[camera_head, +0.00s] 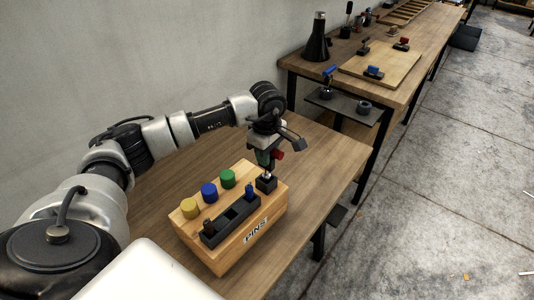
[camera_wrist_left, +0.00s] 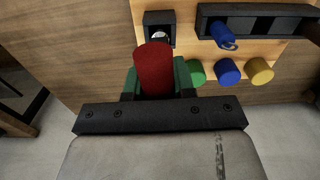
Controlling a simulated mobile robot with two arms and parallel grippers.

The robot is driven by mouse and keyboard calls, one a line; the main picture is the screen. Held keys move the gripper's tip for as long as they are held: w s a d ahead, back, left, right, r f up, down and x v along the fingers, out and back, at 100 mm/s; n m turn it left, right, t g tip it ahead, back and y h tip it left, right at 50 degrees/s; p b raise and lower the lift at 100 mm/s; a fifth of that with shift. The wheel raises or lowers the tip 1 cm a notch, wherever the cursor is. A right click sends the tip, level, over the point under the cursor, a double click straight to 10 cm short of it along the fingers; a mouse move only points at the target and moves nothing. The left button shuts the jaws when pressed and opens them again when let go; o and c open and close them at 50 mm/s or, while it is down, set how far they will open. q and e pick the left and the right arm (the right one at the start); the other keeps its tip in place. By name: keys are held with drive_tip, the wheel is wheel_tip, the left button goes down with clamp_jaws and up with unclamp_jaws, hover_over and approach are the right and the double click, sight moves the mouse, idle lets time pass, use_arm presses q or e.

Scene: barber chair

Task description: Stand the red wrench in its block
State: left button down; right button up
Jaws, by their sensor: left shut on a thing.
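The red wrench shows in the left wrist view as a thick red handle (camera_wrist_left: 153,70) between the green fingertips of my left gripper (camera_wrist_left: 160,80). In the head view a bit of its red (camera_head: 278,153) shows beside my left gripper (camera_head: 266,158), which is shut on it. Its silver shaft points down to the small black square block (camera_head: 266,184), also in the wrist view (camera_wrist_left: 151,18). The silver end is at the block's opening; I cannot tell how deep it sits. My right gripper is not in view.
The wooden box marked PINS (camera_head: 219,262) carries yellow (camera_head: 190,208), blue (camera_head: 209,192) and green (camera_head: 228,179) pegs and a black slotted tray (camera_head: 232,218) with a blue-handled piece (camera_head: 250,191). A second bench (camera_head: 410,75) with tools stands behind. Bare tabletop lies right of the box.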

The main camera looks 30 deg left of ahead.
use_arm(q)
drive_tip(key=shift+f+b, duration=0.55)
drive_tip(key=shift+f, duration=0.1)
drive_tip(key=c, duration=0.8)
unclamp_jaws()
drive_tip(key=shift+c, duration=0.2)
wheel_tip(320, 180, up, 11)
drive_tip(key=shift+f+b, duration=0.1)
drive_tip(key=shift+b, duration=0.85)
